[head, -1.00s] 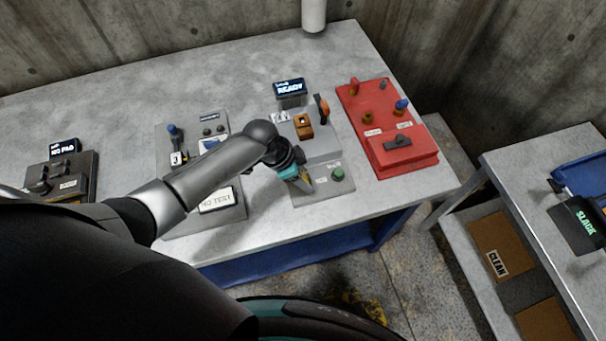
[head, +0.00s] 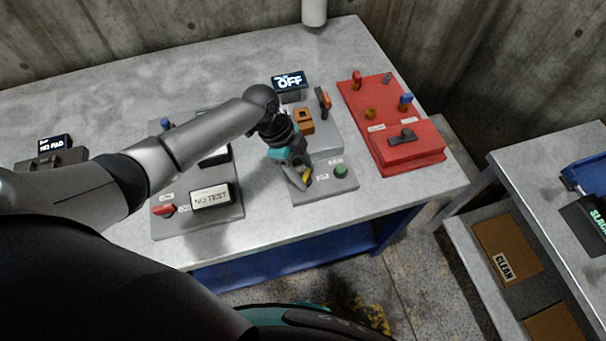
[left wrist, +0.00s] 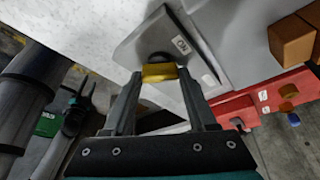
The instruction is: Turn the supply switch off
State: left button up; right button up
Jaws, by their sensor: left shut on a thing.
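My left gripper (head: 300,180) is at the front left of a grey panel (head: 325,186). It is shut on a yellow switch handle (left wrist: 158,73), which sits between the fingertips in the left wrist view on a dark round base. In the head view, the fingers partly hide the handle. A small label (left wrist: 181,44) beside it seems to read "ON". The display (head: 289,82) behind the panel reads "OFF". What may be my right gripper (left wrist: 78,100) shows small at the left of the left wrist view; its jaws are unclear.
A green button (head: 341,171) is right of the gripper, with a brown block (head: 303,121) and an orange-handled lever (head: 323,98) behind. A red unit (head: 405,150) stands at right. A "NO TEST" display (head: 210,197) and a red switch (head: 163,210) are at left.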

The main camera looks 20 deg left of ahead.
pick_arm(q)
jog(key=m+g+b, duration=0.1)
jog(key=m+b, duration=0.1)
jog(key=m+g+b, duration=0.1)
jog(key=m+b, duration=0.1)
jog(key=m, duration=0.1)
jog(key=shift+w+f+m+y, duration=0.2)
jog(key=shift+m+y, duration=0.1)
jog(key=shift+y, duration=0.1)
jog(key=m+g+b, duration=0.1)
jog(key=m+b, duration=0.1)
jog(key=m, duration=0.1)
jog(key=shift+d+r+y, duration=0.1)
jog(key=shift+y, duration=0.2)
jog(key=shift+m+g+b, duration=0.4)
jog(key=shift+m+b, duration=0.3)
jog(key=shift+m, duration=0.3)
jog(key=shift+m+y, duration=0.3)
jog(key=shift+y, duration=0.1)
jog(key=shift+r, duration=0.1)
jog(key=o, duration=1.4)
jog(key=shift+c, duration=0.2)
jog(key=v, duration=1.5)
